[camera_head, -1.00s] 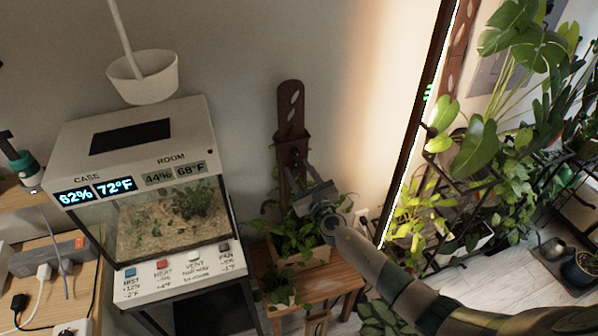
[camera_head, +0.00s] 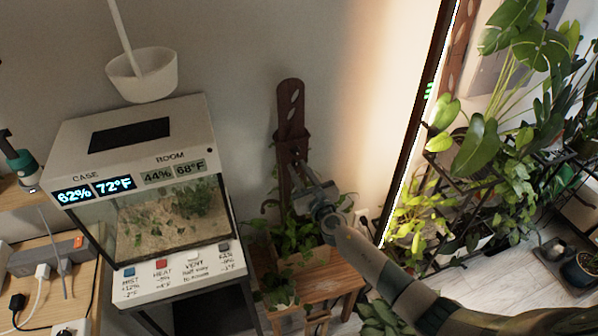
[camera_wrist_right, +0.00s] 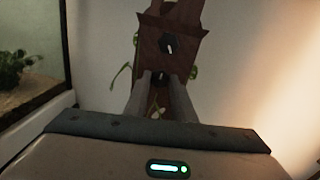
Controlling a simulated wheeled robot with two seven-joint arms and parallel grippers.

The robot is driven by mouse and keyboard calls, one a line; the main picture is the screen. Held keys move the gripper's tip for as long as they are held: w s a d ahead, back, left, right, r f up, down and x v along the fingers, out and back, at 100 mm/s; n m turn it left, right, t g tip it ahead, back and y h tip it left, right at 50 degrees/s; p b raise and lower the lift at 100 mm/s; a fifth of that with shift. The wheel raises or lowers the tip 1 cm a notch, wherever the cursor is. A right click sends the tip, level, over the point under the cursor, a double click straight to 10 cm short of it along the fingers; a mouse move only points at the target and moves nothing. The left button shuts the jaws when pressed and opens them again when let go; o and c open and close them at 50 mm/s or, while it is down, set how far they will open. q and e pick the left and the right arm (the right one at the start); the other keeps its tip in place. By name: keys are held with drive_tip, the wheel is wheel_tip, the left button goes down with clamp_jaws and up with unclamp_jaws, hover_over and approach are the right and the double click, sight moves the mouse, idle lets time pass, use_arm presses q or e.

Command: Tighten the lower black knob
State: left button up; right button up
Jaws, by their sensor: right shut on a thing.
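A dark brown wooden post (camera_head: 291,105) stands against the wall behind a potted plant. In the right wrist view the post (camera_wrist_right: 172,15) carries an upper black knob (camera_wrist_right: 168,43) with a pale pointer line. The lower black knob (camera_wrist_right: 160,77) sits below it, between the fingertips of my right gripper (camera_wrist_right: 163,82). The fingers are shut on the lower knob and hide part of it. In the head view my right gripper (camera_head: 303,172) reaches the post from the lower right. My left gripper is not in view.
A potted plant (camera_head: 296,238) stands on a wooden stool (camera_head: 330,284) just below the gripper. A glass terrarium case (camera_head: 140,130) stands to the left. Leafy plants on a black rack (camera_head: 480,170) fill the right. The wall around the post is clear.

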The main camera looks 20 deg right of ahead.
drive_tip(key=m+b, duration=0.1)
drive_tip(key=m, duration=0.1)
drive_tip(key=m+b, duration=0.1)
drive_tip(key=shift+f+m, duration=0.2)
drive_tip(key=shift+m, duration=0.2)
drive_tip(key=m+b, duration=0.2)
drive_tip(key=shift+m, duration=0.4)
drive_tip(key=m+b, duration=0.1)
drive_tip(key=m, duration=0.2)
drive_tip(key=shift+a+m+t+b, duration=0.1)
drive_tip(key=shift+m+t+b, duration=0.2)
drive_tip(key=shift+m+b, duration=0.1)
drive_tip(key=m+b, duration=0.1)
drive_tip(key=m, duration=0.3)
drive_tip(key=shift+m+h, duration=0.3)
drive_tip(key=shift+m, duration=0.1)
drive_tip(key=m+b, duration=0.1)
drive_tip(key=m, duration=0.3)
drive_tip(key=m+h, duration=0.1)
drive_tip(key=m, duration=0.2)
drive_tip(key=shift+a+r+m, duration=0.1)
drive_tip(key=shift+m, duration=0.3)
drive_tip(key=m, duration=0.3)
drive_tip(key=shift+m, duration=0.4)
drive_tip(key=m, duration=0.3)
drive_tip(key=shift+m+p, duration=0.3)
